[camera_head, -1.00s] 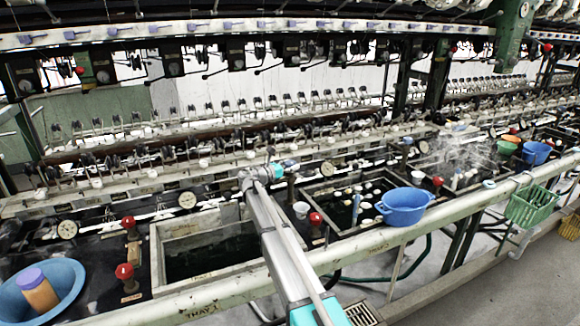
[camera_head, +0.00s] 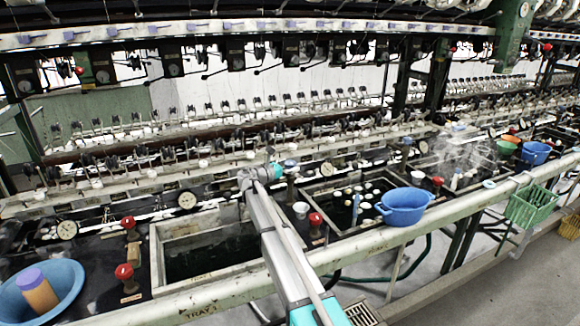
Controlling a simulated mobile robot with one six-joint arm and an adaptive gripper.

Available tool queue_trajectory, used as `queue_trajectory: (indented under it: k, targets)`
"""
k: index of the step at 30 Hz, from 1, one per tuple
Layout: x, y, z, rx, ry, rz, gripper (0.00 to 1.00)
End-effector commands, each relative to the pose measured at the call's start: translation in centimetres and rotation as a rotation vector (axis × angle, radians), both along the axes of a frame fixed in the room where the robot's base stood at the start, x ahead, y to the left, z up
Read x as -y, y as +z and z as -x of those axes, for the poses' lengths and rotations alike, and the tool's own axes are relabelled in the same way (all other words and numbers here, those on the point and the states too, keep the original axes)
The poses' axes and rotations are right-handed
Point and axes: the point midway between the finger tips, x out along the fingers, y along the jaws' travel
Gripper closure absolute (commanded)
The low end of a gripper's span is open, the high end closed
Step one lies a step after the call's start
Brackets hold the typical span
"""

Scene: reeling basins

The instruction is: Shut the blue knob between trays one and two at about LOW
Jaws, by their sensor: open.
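The blue knob (camera_head: 291,163) sits on top of a brownish post between tray one (camera_head: 158,262) and tray two (camera_head: 345,226). Tray one is an open basin of dark water with its label on the front rail. Tray two holds dark water with several pale cocoons. My gripper (camera_head: 271,152) is small in the picture, at the end of my grey and teal arm, just left of the blue knob. A narrow gap seems to lie between them in the picture. Its fingers are too small to make out clearly. The knob's dial marks cannot be read.
A red knob (camera_head: 315,219) stands nearer the front between the same trays. More red knobs (camera_head: 124,271) are left of tray one. A blue basin (camera_head: 404,205) rests at tray two's right edge. A long rail (camera_head: 225,290) runs along the front; reeling machinery fills the back.

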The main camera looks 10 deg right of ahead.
Motion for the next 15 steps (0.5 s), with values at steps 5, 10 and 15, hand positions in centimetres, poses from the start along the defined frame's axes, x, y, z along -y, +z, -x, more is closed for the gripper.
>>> queue_trajectory:
  k: [5, 10, 15]
  targets:
    - [-0.4, 0.0, 0.2, 0.0, 0.0, 0.0, 0.02]
    - [-1.5, 0.0, 0.9, 0.0, 0.001, 0.0, 0.02]
    - [-3.6, 0.0, 2.1, 0.0, 0.002, 0.0, 0.02]
